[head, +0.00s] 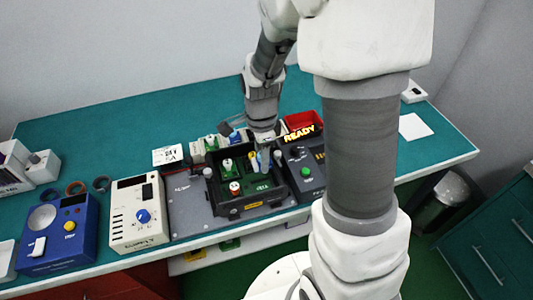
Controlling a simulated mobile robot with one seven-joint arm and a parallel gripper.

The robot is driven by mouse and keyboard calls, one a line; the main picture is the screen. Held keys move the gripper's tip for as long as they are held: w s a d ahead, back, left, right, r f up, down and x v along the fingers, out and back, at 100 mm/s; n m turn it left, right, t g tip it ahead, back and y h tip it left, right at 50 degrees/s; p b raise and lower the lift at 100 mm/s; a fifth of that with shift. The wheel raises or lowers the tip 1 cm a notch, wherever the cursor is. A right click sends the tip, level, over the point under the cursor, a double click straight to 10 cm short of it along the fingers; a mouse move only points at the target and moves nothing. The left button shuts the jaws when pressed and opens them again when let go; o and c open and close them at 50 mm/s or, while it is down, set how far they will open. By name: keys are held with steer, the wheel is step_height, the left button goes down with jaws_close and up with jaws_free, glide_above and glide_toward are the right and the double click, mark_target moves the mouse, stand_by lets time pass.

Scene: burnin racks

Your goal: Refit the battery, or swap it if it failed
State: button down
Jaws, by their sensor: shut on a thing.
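My gripper (265,158) points down into an open black box (249,205) on the bench, at the box's right rear part. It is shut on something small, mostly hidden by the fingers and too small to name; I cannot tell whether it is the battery. A green circuit board (260,187) lies inside the box. A green-topped white part (227,165) and an orange-topped white part (234,187) stand upright at the box's left side.
A beige supply unit (139,213) and a blue unit (60,236) stand to the left. A red bin (303,120) and a row of small parts (208,145) stand behind the box. A white sheet (414,126) lies on the right. The bench's rear left is clear.

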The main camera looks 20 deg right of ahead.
mark_target(263, 189)
steer(key=shift+f+b, duration=3.5)
steer(key=shift+f, duration=1)
steer(key=shift+f+b, duration=0.35)
steer(key=shift+f, duration=0.15)
steer(key=c, duration=0.6)
jaws_free()
steer(key=shift+o, duration=1.2)
steer(key=shift+s+f, duration=0.1)
steer(key=shift+s, duration=0.05)
steer(key=shift+r+p, duration=2.1)
steer(key=shift+r, duration=0.55)
